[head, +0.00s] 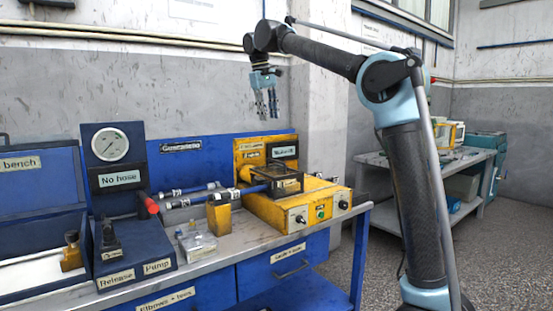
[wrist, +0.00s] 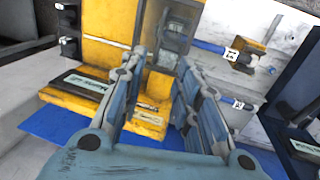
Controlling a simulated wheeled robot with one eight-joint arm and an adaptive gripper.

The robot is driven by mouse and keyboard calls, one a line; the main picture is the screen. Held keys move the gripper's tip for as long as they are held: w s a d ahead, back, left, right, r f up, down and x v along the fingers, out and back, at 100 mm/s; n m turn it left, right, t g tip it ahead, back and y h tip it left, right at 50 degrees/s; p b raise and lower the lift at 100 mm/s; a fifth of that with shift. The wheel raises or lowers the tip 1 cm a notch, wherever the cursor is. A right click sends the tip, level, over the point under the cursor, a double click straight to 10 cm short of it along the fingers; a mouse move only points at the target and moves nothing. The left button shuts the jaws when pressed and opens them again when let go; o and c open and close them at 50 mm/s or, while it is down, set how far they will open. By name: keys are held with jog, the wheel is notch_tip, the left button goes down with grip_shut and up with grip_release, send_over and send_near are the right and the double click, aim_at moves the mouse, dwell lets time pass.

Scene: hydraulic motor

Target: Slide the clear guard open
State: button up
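The clear guard (head: 288,181) is a dark-framed see-through box on top of the yellow motor unit (head: 270,212), where a blue shaft or hose runs in from the left. In the wrist view the guard (wrist: 180,26) appears at top centre, beyond the fingertips, partly hidden by them. I cannot tell how far along its travel it stands. My gripper (head: 266,108) hangs fingers down in the air above the unit's upright yellow back panel, apart from the guard. In the wrist view my gripper's (wrist: 162,58) two fingers are spread with nothing between them.
A yellow block (head: 219,214) and a small clear box (head: 197,243) stand left of the unit on the bench (head: 225,258). A blue gauge panel (head: 112,150) with a red-tipped lever (head: 151,205) is further left. A grey side table (head: 455,160) stands behind my arm.

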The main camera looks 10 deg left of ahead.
aim_at(276, 161)
jog(key=w+f, duration=0.1)
jog(key=f, duration=0.4)
jog(key=d+f, duration=0.1)
jog(key=f, duration=0.5)
jog(key=w+d+f, duration=0.1)
jog(key=f, duration=0.5)
jog(key=shift+w+d, duration=0.15)
jog(key=shift+w, duration=0.15)
jog(key=shift+c, duration=0.2)
grip_shut()
